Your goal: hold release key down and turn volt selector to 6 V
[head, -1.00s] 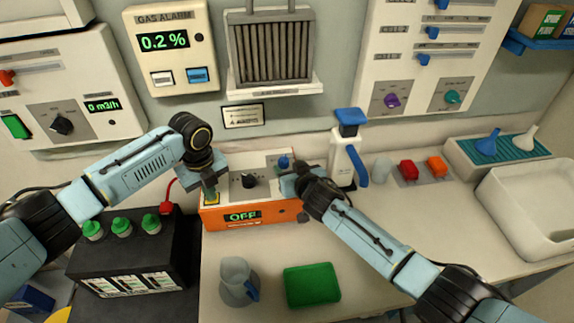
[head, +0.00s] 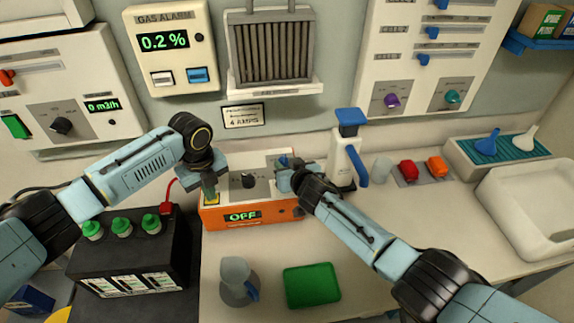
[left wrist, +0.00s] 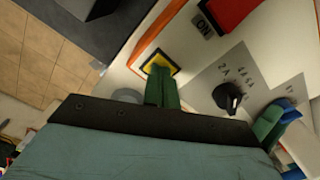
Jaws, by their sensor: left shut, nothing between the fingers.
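The charger (head: 250,213) is a white-topped orange box with an OFF display. My left gripper (head: 210,189) is shut and empty, pointing down at the yellow-edged release key (head: 212,201). In the left wrist view its green fingertips (left wrist: 162,86) overlap the yellow-and-dark key (left wrist: 172,67); how far the key is pressed cannot be told. A black knob (head: 249,181) on the charger stands clear; its scale shows amp marks in the left wrist view (left wrist: 228,97). My right gripper (head: 285,179) is at the charger's right end, by a blue knob (head: 283,161), likely the volt selector. Its setting and the right fingers' gap are unclear.
A black battery (head: 130,255) with green caps stands left of the charger. A jug (head: 236,275) and green tray (head: 312,285) lie in front. A white bottle (head: 343,160) with a blue top stands close beyond my right gripper. The right counter has free room.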

